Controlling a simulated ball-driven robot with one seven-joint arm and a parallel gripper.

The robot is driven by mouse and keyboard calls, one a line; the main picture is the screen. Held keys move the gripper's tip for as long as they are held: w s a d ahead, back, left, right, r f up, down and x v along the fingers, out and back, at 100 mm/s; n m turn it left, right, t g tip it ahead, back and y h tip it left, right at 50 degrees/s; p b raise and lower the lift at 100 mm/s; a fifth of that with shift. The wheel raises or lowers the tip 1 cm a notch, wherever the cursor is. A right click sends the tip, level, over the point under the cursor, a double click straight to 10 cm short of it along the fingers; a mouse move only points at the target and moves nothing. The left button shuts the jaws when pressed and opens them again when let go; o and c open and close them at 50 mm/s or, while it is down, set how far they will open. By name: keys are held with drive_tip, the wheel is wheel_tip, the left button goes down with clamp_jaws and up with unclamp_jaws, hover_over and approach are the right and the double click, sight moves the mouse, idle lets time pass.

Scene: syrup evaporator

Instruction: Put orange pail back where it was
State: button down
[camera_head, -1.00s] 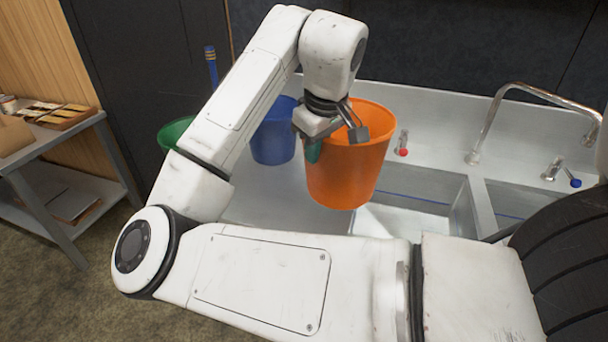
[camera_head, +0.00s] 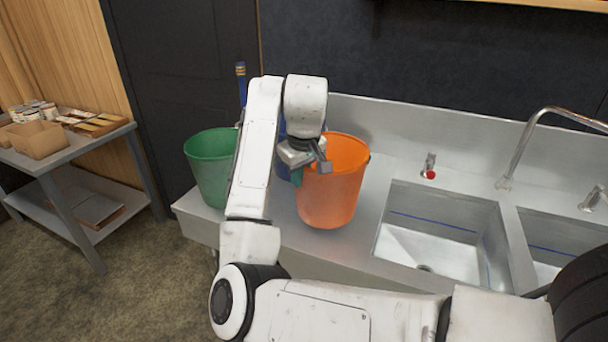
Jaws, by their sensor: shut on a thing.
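The orange pail (camera_head: 335,200) is upright at the left of the sink basins, over the steel counter's flat part (camera_head: 290,240). I cannot tell whether its base touches the counter. My gripper (camera_head: 312,165) is shut on the pail's near left rim, with one finger inside and one outside. The green pail (camera_head: 208,168) stands at the counter's left end, partly behind my arm. A blue pail (camera_head: 283,130) is almost wholly hidden behind my arm and gripper, between the green and orange pails.
The left sink basin (camera_head: 440,240) is empty, right of the orange pail. A red-marked tap (camera_head: 430,168) and a curved faucet (camera_head: 520,145) stand behind the basins. A blue handle (camera_head: 241,85) rises behind the green pail. A side table (camera_head: 80,150) with boxes stands left.

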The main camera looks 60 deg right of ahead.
drive_tip(key=shift+w+d+f, duration=0.1)
drive_tip(key=shift+w+f, duration=0.1)
drive_tip(key=shift+f, duration=0.1)
drive_tip(key=shift+a+x, duration=0.15)
drive_tip(key=shift+x, duration=0.6)
drive_tip(key=shift+a+x, duration=0.15)
drive_tip(key=shift+x, duration=0.55)
drive_tip(key=shift+s+f, duration=0.15)
drive_tip(key=shift+f, duration=0.05)
drive_tip(key=c, duration=1.2)
unclamp_jaws()
drive_tip(key=shift+f, duration=0.1)
drive_tip(key=shift+c, duration=0.2)
drive_tip(key=p+v, duration=0.2)
drive_tip(key=v, duration=1)
